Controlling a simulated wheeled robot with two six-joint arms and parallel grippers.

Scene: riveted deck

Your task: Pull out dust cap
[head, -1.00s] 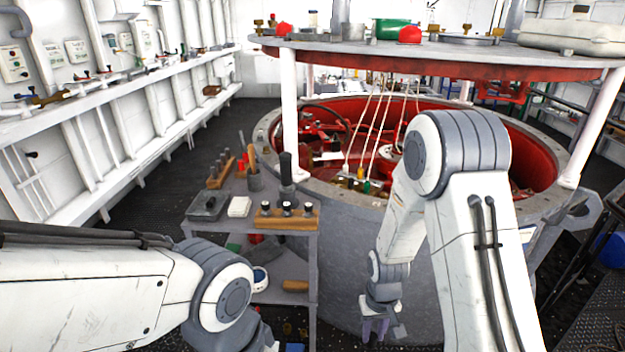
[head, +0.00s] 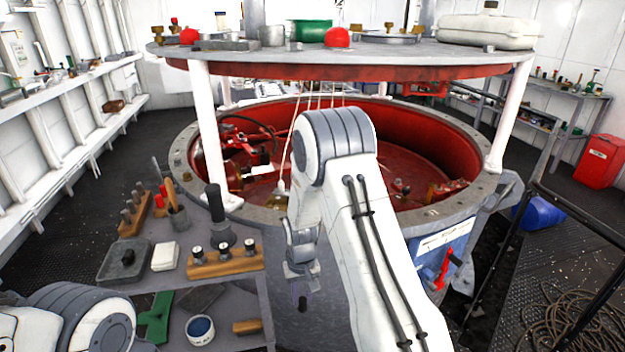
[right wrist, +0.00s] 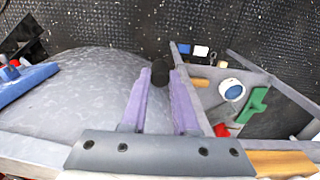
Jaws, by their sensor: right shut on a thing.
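My right gripper (head: 302,297) hangs beside the grey outer wall of the big round drum (head: 380,222), near the right side of the cart. In the right wrist view its two purple fingers (right wrist: 159,95) are shut on a small black round piece, which looks like the dust cap (right wrist: 160,72). It sits between the fingertips and appears clear of the drum wall.
A grey cart carries a wooden block with black-topped pieces (head: 225,261), a grey tray (head: 124,262) and a white block (head: 165,256). On its lower shelf are a green piece (head: 156,317) and a round tin (head: 200,328). A blue panel (head: 444,255) with a red handle is on the drum's right.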

